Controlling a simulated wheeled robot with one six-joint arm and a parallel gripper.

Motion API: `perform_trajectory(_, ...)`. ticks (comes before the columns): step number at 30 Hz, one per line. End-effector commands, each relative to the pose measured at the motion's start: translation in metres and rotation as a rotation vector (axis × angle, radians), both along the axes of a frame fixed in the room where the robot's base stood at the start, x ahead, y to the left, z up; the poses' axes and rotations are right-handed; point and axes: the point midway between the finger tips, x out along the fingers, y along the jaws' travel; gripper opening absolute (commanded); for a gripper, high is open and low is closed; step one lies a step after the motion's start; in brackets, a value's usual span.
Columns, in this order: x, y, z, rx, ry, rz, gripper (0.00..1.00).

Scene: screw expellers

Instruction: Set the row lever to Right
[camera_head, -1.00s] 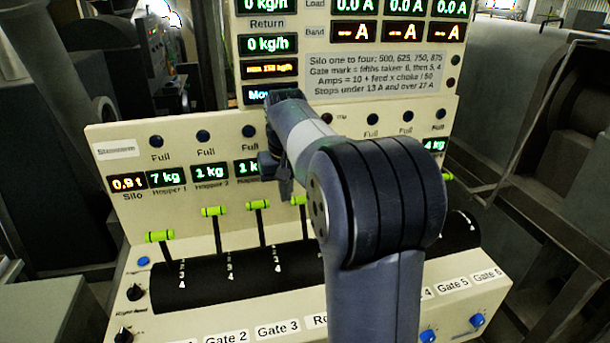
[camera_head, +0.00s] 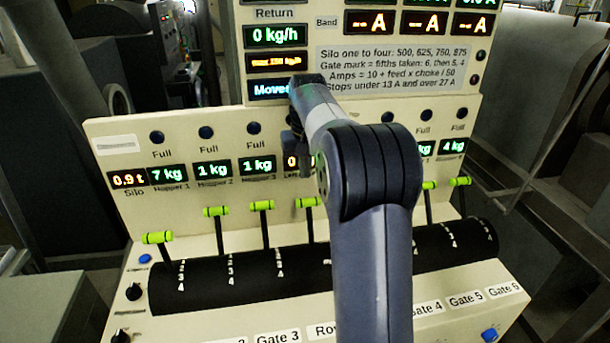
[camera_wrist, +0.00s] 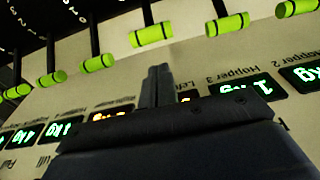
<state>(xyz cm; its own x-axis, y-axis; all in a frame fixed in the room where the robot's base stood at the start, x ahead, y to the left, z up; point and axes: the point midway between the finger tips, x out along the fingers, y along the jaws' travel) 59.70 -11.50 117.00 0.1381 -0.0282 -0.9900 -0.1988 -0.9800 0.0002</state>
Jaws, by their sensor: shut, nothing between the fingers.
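A row of levers with bright green cross handles rises from a black slotted drum. The lever I take for the row lever (camera_head: 307,202) stands above the partly hidden "Ro..." label (camera_head: 321,331), right of the Gate 3 lever (camera_head: 261,205). In the upside-down wrist view, its handle (camera_wrist: 151,35) appears just past my fingertips. My gripper (camera_wrist: 159,72) is shut and empty, with a small gap in the picture to that handle. In the head view my gripper (camera_head: 298,150) is in front of the panel above the handle, partly hidden by my arm.
Neighbouring handles stand close on both sides, the nearest in the wrist view at left (camera_wrist: 98,63) and right (camera_wrist: 228,25). The upright display panel (camera_head: 225,135) is behind the levers. Knobs (camera_head: 134,291) and blue buttons (camera_head: 490,335) sit on the console.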

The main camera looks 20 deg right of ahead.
Motion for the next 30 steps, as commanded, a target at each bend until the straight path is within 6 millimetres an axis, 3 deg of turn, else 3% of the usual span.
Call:
perform_trajectory(9,0.007,-0.001,-0.057,0.001,0.005,0.000,0.00)
perform_trajectory(15,0.010,-0.002,-0.078,0.001,0.003,0.000,0.00)
perform_trajectory(30,0.011,-0.002,-0.083,-0.001,-0.003,0.000,0.00)
